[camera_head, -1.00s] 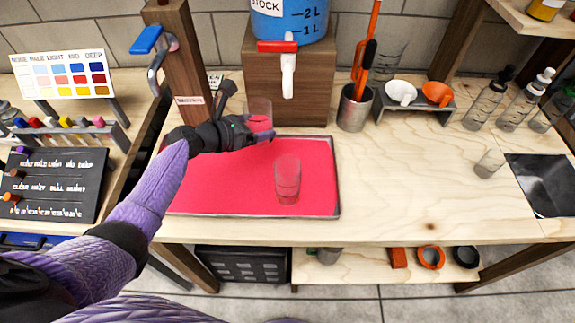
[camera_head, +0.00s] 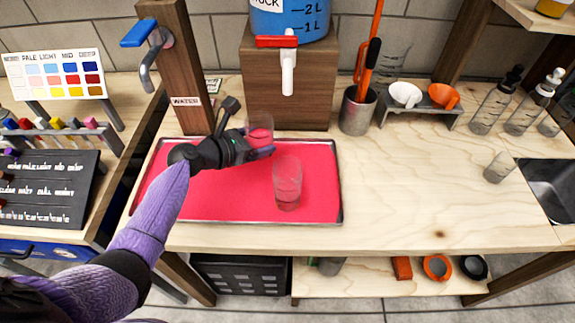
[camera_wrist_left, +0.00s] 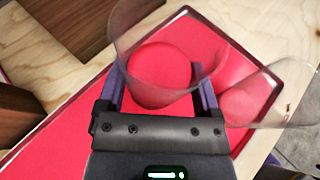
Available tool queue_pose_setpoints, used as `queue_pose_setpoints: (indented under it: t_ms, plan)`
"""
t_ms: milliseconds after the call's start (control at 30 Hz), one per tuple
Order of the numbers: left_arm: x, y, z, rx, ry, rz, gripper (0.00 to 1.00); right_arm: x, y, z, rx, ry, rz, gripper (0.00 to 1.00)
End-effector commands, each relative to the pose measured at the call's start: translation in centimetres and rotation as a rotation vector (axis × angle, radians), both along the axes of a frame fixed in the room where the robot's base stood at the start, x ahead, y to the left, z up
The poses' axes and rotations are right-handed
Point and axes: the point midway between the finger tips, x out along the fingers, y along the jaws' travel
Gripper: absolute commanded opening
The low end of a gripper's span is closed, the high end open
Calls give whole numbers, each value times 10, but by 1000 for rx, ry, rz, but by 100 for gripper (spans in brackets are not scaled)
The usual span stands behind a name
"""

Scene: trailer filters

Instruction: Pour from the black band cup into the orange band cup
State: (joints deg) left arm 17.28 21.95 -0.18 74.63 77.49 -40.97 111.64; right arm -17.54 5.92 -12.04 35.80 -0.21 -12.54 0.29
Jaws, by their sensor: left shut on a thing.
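A clear cup (camera_head: 260,126) is held upright, or nearly so, between the fingers of my left gripper (camera_head: 262,151), over the back part of the red tray. It also shows in the left wrist view (camera_wrist_left: 165,65), with a finger on either side. I cannot tell whether it touches the tray. A second clear cup (camera_head: 287,180) stands on the tray in front and to the right of the held cup. It shows at the right of the left wrist view (camera_wrist_left: 268,95). No black or orange band is discernible on either cup. My right gripper is not in view.
The red tray (camera_head: 225,215) has a raised metal rim. A wooden dispenser stand (camera_head: 262,95) with a tap (camera_head: 289,70) stands behind it, beside a metal tool holder (camera_head: 356,113). Another clear cup (camera_head: 498,167) stands far right.

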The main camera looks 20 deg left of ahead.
Motion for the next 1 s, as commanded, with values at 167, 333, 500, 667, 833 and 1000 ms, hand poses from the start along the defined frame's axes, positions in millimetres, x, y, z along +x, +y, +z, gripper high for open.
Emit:
queue_pose_setpoints:
  t_ms: [167, 333, 500, 667, 833, 1000]
  plan:
    - [-3, -4, 2, 67, -57, -1, 7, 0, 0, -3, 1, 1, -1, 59]
    - [-6, -7, 6, 130, -114, 0, 7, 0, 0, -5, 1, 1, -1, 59]
    - [-9, -11, 9, 196, -168, -2, 7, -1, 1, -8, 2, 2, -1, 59]
    - [-13, -15, 13, 256, -221, -1, 7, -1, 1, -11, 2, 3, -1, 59]
    - [-16, -19, 22, 320, -276, 0, 7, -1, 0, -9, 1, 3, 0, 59]
    - [-20, -24, 48, 384, -332, -1, 7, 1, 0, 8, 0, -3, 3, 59]
